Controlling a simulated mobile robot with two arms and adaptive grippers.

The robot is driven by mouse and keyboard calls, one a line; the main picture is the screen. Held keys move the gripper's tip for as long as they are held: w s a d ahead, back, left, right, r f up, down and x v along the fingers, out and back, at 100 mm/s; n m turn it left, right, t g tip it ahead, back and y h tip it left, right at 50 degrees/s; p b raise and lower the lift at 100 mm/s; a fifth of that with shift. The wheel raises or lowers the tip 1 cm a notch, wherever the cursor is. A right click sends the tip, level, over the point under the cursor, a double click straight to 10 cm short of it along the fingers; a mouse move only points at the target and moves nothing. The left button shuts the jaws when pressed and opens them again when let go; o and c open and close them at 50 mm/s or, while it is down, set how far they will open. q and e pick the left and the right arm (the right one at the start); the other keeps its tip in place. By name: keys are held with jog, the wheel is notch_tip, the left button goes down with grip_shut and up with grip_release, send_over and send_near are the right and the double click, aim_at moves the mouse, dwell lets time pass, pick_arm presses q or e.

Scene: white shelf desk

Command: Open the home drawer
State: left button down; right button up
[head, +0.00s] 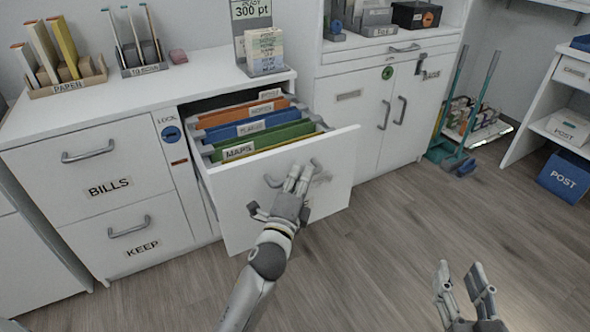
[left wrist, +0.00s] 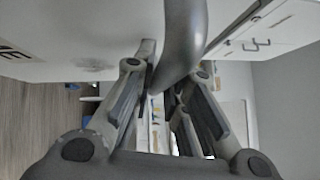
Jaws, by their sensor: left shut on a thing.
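A white drawer (head: 236,205) stands pulled out from the desk. Its front is tilted in the head view, and any label on it is hidden behind my arm. Green, blue and orange hanging folders show inside it, one marked MAPS (head: 238,151). My left gripper (head: 299,176) is at the drawer's front, shut on its grey curved handle (head: 270,181). In the left wrist view the handle (left wrist: 183,45) runs between the fingers (left wrist: 160,88). My right gripper (head: 460,268) is open and empty, low at the right above the floor, away from the drawer.
Closed drawers marked BILLS (head: 90,165) and KEEP (head: 120,225) are at the left. A lock panel (head: 172,134) is beside the open drawer. A white cabinet (head: 345,115) stands behind it to the right. The wooden floor (head: 400,225) in front is clear.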

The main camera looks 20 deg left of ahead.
pick_arm(q)
jog(key=shift+s+d+f, duration=0.1)
jog(key=shift+s+d, duration=0.7)
jog(key=shift+d, duration=0.15)
pick_arm(e)
jog(key=shift+s+d+f, duration=0.3)
jog(key=shift+d, duration=0.05)
pick_arm(q)
jog(key=c, duration=1.7)
grip_release()
jog(key=shift+s+d+f, duration=0.1)
jog(key=shift+s+f, duration=0.05)
jog(key=shift+s, duration=1.1)
jog(key=shift+s+d+f, duration=0.1)
jog(key=shift+s+f, duration=0.1)
jog(key=shift+s, duration=1)
jog(key=shift+s+d+f, duration=0.1)
jog(key=shift+s+f, duration=0.05)
jog(key=shift+s, duration=1.1)
jog(key=shift+a, duration=0.1)
